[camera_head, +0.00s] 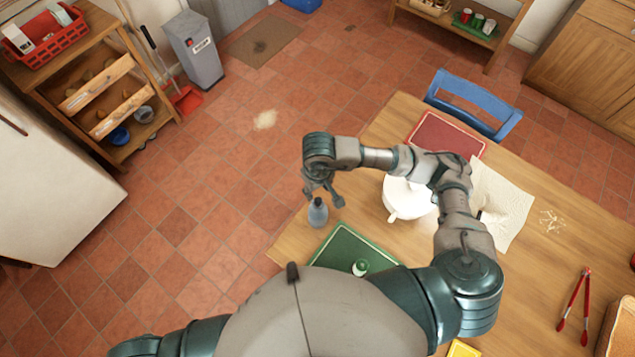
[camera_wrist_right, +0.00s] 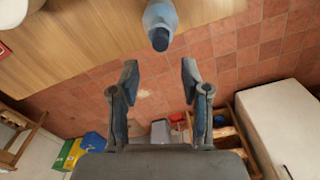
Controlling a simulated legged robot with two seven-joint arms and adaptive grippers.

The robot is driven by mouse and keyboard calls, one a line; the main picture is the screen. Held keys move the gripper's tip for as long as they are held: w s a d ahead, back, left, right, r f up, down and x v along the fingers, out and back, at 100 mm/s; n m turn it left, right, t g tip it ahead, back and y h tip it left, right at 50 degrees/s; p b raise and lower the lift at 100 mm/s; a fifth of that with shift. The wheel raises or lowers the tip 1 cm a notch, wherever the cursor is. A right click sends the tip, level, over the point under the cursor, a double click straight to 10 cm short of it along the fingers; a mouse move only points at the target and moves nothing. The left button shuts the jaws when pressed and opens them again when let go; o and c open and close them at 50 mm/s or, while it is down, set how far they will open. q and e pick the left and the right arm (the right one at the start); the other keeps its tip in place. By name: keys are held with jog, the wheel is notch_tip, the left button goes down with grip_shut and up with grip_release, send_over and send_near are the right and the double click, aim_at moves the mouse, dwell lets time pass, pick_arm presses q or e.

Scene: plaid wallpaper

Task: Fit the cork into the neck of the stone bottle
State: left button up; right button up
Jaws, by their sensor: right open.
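The stone bottle (camera_head: 317,214) is small and grey-blue and stands upright near the table's left edge, beside the green mat. In the right wrist view the bottle (camera_wrist_right: 160,17) is at the top centre, with a dark end pointing towards the gripper; I cannot tell whether that is a bare neck or a stopper. My right gripper (camera_head: 323,198) is open, with its fingers around or just above the bottle's top in the head view. In the wrist view the gripper (camera_wrist_right: 159,68) is empty between its fingers, and the bottle lies beyond the tips. I cannot make out the cork. My left gripper is out of view.
A green mat (camera_head: 337,250) holds a small green-and-white item (camera_head: 360,267). A white pot (camera_head: 405,201) stands under my right forearm, beside a pale cloth (camera_head: 507,198). Red tongs (camera_head: 574,305) lie to the right. A blue chair (camera_head: 474,103) is behind the table.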

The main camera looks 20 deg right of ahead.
aim_at(318, 199)
notch_tip(318, 199, up, 5)
jog(key=shift+f+b, duration=0.1)
jog(key=shift+b, duration=0.2)
jog(key=shift+s, duration=0.1)
dwell(0.3)
